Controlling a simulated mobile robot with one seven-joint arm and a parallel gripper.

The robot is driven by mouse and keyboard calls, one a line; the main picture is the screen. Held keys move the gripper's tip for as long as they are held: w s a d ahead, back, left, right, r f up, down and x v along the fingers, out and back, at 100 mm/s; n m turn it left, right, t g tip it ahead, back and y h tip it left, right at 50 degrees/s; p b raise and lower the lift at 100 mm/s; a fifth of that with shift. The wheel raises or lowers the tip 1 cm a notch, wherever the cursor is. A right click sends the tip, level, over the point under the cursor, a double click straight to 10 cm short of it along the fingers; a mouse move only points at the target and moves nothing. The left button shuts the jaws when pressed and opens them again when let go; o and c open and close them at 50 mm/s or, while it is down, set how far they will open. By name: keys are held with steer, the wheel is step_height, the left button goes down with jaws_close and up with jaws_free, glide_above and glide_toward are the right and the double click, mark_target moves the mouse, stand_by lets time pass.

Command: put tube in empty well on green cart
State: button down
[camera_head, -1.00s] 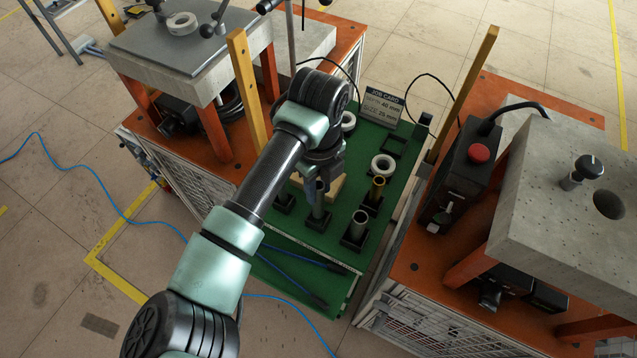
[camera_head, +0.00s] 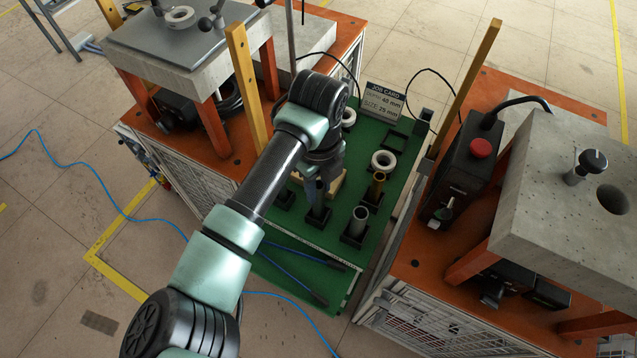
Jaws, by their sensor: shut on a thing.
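The green cart (camera_head: 328,244) stands between two orange-topped benches and carries several black square wells. My gripper (camera_head: 318,186) points down over the front middle well (camera_head: 319,217). It is shut on a grey tube (camera_head: 317,205), which is mostly hidden by the fingers. The tube looks upright, with its lower end at this well; I cannot tell how deep it sits. To the right, another well holds a grey tube (camera_head: 359,218), and a well behind that holds a brass tube (camera_head: 378,184). The left well (camera_head: 285,199) is partly hidden by my arm and shows no tube.
White rings (camera_head: 383,161) and a job card (camera_head: 384,101) sit farther back on the cart. Blue-handled tongs (camera_head: 305,257) lie along its front. Yellow posts (camera_head: 466,90) rise on both sides. A concrete block (camera_head: 575,225) stands at right.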

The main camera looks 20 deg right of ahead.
steer(key=shift+f+b, duration=0.8)
steer(key=shift+f, duration=0.8)
steer(key=c, duration=0.6)
jaws_free()
steer(key=shift+o, duration=0.2)
steer(key=shift+r, duration=0.1)
step_height(320, 180, up, 13)
steer(key=shift+b, duration=0.3)
